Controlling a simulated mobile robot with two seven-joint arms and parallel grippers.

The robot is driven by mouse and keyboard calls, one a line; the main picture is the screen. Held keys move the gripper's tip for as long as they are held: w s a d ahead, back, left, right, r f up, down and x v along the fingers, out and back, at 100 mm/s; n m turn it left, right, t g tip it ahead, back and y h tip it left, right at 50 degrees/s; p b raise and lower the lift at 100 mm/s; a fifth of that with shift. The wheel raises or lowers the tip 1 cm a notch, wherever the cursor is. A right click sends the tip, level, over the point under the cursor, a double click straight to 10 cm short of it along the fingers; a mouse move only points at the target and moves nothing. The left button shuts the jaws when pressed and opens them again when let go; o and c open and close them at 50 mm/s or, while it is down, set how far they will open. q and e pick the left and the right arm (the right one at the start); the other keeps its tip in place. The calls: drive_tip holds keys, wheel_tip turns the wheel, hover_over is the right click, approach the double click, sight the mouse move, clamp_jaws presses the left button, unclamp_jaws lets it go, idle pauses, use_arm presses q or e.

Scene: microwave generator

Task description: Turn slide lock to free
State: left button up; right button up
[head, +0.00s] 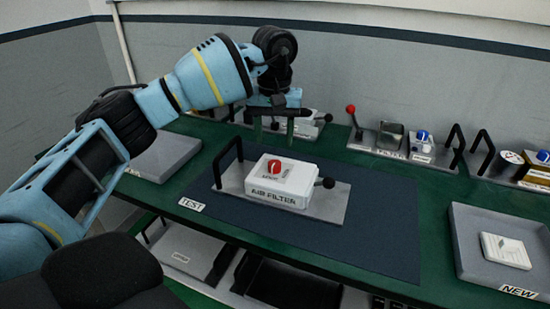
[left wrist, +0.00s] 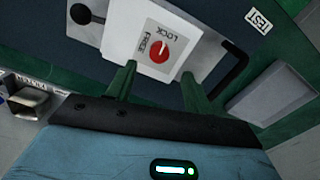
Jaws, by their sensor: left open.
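The slide lock is a round red knob (head: 274,167) with a pale mark, on top of the white air filter box (head: 282,196). In the left wrist view the red knob (left wrist: 159,50) sits on a label reading LOCK and FREE; I cannot tell for sure which word its mark points to. My left gripper (head: 274,132) is open and empty, above and behind the box in the head view. In the left wrist view its green fingers (left wrist: 157,88) are spread below the knob, apart from it. My right gripper is not in view.
The box sits on a grey plate (head: 332,207) with a black handle (head: 228,160) and a black ball knob (head: 328,183), on a dark blue mat (head: 370,235). A NEW tray (head: 470,250) stands right. Other units, including a red-knobbed lever (head: 351,110), line the back.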

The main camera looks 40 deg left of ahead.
sight(274, 164)
use_arm(q)
drive_tip(key=shift+f, duration=3.55)
drive_tip(key=c, duration=1)
